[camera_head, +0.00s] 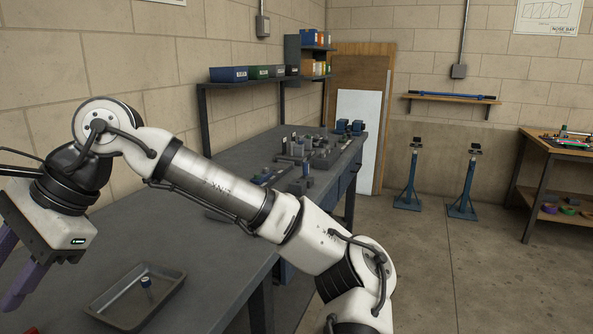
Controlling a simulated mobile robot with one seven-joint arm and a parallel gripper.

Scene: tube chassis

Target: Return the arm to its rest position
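My arm (220,190) reaches from the lower right to the left across the workbench. My gripper (12,270) hangs over the near left part of the bench, cut off by the picture's left edge. Its two purple fingers point down and left. They stand apart, with nothing seen between them. The far finger's tip is out of view.
Fixtures (300,147) stand at the bench's far end. Bins (229,74) line a shelf. Two blue stands (410,180) are on open floor.

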